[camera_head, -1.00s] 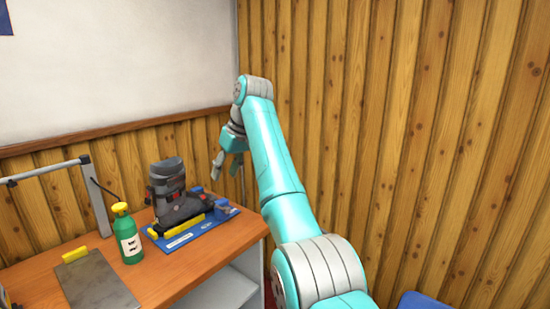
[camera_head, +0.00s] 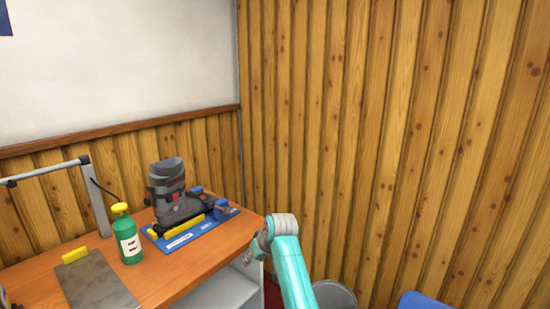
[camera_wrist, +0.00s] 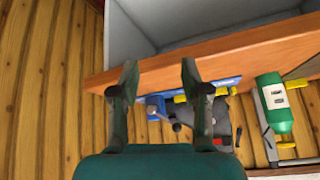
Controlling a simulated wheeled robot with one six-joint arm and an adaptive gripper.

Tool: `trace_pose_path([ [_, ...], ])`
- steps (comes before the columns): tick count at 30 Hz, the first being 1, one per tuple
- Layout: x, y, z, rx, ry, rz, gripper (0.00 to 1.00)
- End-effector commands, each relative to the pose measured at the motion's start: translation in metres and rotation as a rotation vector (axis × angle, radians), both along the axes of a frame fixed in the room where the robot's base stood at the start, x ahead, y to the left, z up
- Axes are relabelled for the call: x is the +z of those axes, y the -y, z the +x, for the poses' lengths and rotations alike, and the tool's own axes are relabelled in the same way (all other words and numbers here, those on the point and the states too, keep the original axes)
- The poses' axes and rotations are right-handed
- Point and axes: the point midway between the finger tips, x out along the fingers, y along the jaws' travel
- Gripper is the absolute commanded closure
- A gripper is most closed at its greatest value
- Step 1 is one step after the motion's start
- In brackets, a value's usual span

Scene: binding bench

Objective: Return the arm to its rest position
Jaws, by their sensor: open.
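My gripper (camera_wrist: 158,85) is open and empty in the wrist view, its two fingers apart with the bench edge behind them. In the head view my gripper (camera_head: 248,258) is low beside the right end of the wooden bench (camera_head: 185,272), mostly hidden by my own wrist. My arm is lowered, with only its upper part showing at the bottom of the head view. I cannot tell whether the gripper touches the bench edge.
On the bench are a black and grey device (camera_head: 172,195) on a blue mat (camera_head: 190,238), a green bottle (camera_head: 129,240), a dark plate (camera_head: 97,283) and a lamp-like frame (camera_head: 97,203). A grey round bin (camera_head: 335,294) and a blue object (camera_head: 415,300) stand at the lower right.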

Motion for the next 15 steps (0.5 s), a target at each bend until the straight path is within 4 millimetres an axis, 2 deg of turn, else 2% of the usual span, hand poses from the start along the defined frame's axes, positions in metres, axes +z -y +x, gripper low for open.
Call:
trace_pose_path([
  [1,-0.027,0.008,-0.009,-0.019,0.007,0.003,0.54],
  [6,-0.093,0.034,-0.036,-0.08,0.052,0.015,0.54],
  [11,-0.148,0.057,-0.069,-0.136,0.096,0.027,0.54],
  [15,-0.188,0.08,-0.105,-0.182,0.137,0.033,0.54],
])
